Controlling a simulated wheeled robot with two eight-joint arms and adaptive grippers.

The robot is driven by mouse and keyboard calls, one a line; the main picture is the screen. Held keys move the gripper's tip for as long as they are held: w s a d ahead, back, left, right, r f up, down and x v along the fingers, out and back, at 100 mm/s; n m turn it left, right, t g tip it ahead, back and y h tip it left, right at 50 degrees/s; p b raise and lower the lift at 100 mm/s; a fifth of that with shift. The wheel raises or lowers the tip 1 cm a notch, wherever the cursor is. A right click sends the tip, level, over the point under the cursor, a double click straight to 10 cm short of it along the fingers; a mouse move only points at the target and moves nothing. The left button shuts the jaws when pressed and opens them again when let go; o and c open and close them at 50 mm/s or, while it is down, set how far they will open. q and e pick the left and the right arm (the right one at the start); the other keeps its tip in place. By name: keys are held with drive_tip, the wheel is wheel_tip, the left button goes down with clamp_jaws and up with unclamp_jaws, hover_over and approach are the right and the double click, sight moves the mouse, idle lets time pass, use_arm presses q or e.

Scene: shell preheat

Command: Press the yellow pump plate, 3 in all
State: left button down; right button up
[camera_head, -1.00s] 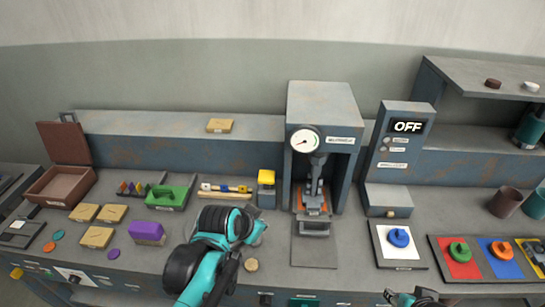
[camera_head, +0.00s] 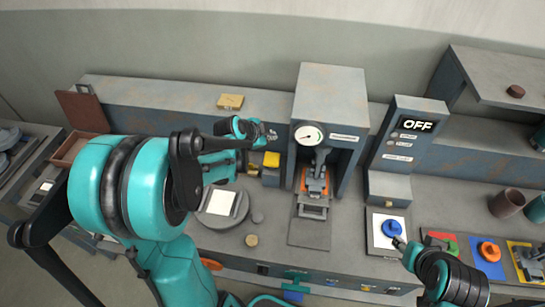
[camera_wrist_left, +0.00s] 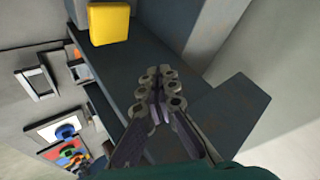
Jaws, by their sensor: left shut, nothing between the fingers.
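The yellow pump plate (camera_head: 271,159) sits on top of a small grey post, left of the press. In the left wrist view the yellow plate (camera_wrist_left: 110,24) shows at the top, left of the fingertips. My left gripper (camera_head: 262,136) is just above and behind the plate in the head view, with a gap that I cannot judge. In the left wrist view my left gripper (camera_wrist_left: 160,88) is shut and empty. My right gripper (camera_head: 400,243) is beside the blue knob (camera_head: 391,228); its finger opening is too small to tell.
The grey press with a gauge (camera_head: 310,134) stands right of the plate. A tall panel (camera_head: 409,125) reads OFF. A round grey plate with a white square (camera_head: 222,203) lies in front. A tan block (camera_head: 230,101) rests on the back ledge. My left arm hides the table's left part.

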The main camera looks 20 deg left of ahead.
sight(271, 159)
use_arm(q)
drive_tip(key=shift+f+b, duration=3.55)
drive_tip(key=shift+f, duration=0.85)
drive_tip(key=shift+f, duration=0.1)
drive_tip(key=shift+f+b, duration=0.25)
drive_tip(key=shift+b, duration=0.15)
drive_tip(key=shift+f+b, duration=1.5)
drive_tip(key=shift+f, duration=0.2)
drive_tip(key=shift+r, duration=0.1)
drive_tip(key=shift+r+p, duration=1.65)
drive_tip(key=shift+r, duration=0.35)
wheel_tip(271, 159, up, 5)
drive_tip(key=p, duration=0.4)
